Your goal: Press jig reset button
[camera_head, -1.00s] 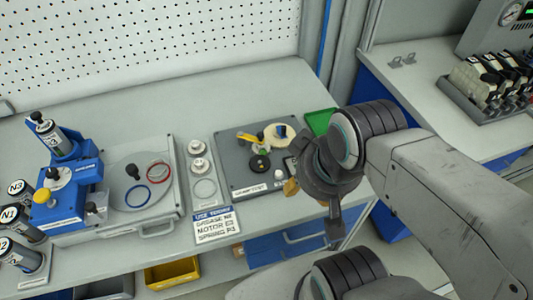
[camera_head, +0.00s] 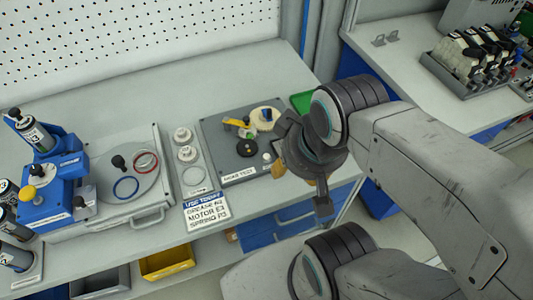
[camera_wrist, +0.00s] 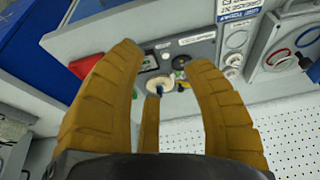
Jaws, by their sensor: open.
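The grey test jig (camera_head: 222,145) lies flat on the bench. It carries a yellow lever (camera_head: 237,124), a black knob (camera_head: 247,148), a cream disc (camera_head: 263,117) with a blue piece, and a small white button (camera_head: 267,157) near its front right. Its front label is too blurred to read surely. The jig (camera_wrist: 199,50) also shows upside down in the wrist view, beyond my fingers. My gripper (camera_wrist: 166,60) is open and empty, its ochre fingers apart. In the head view my gripper (camera_head: 318,188) hangs at the jig's right front, apart from the white button.
A blue press (camera_head: 52,182) with a yellow button (camera_head: 28,194) stands at the left, beside a round plate holding rings. A label card (camera_head: 206,212) stands at the front edge. A green tray (camera_head: 301,101) lies behind my wrist. A yellow bin (camera_head: 167,262) sits below.

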